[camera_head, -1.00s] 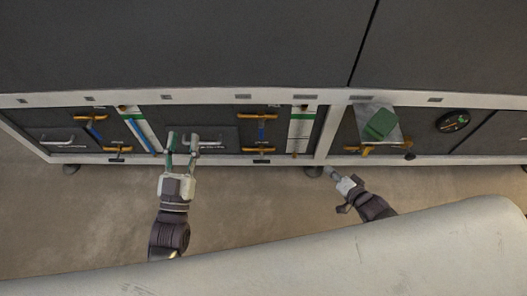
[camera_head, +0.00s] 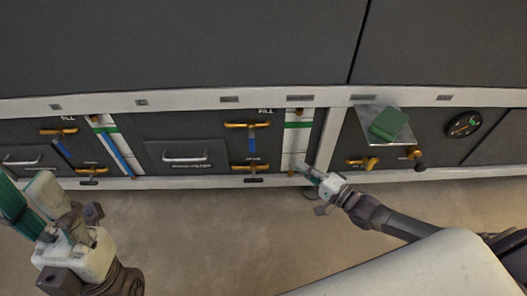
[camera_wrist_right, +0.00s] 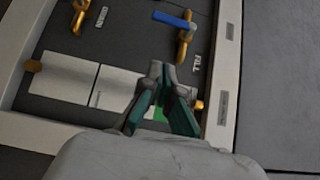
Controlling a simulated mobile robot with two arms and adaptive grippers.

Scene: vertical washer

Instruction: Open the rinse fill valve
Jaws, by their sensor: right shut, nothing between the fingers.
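Two fill valves show in the head view. The middle one is an orange fitting (camera_head: 240,125) with a blue lever (camera_head: 252,143) hanging toward an orange lower valve. The left one is a similar fitting (camera_head: 58,131) with a slanted blue lever (camera_head: 63,151). I cannot read which is rinse. My right gripper (camera_head: 306,169) is shut and empty, low and right of the middle valve, near the gauge. The right wrist view shows its fingertips (camera_wrist_right: 162,70) close together, apart from the blue lever (camera_wrist_right: 172,19) and "FILL" label. My left gripper (camera_head: 22,195) is lower left, its finger gap unclear.
A white gauge strip with a green band (camera_head: 297,125) stands right of the middle valve. A drawer handle (camera_head: 184,159) is to its left. A green block (camera_head: 389,123), a round dial (camera_head: 464,124) and more orange valves are at right. The floor in front is clear.

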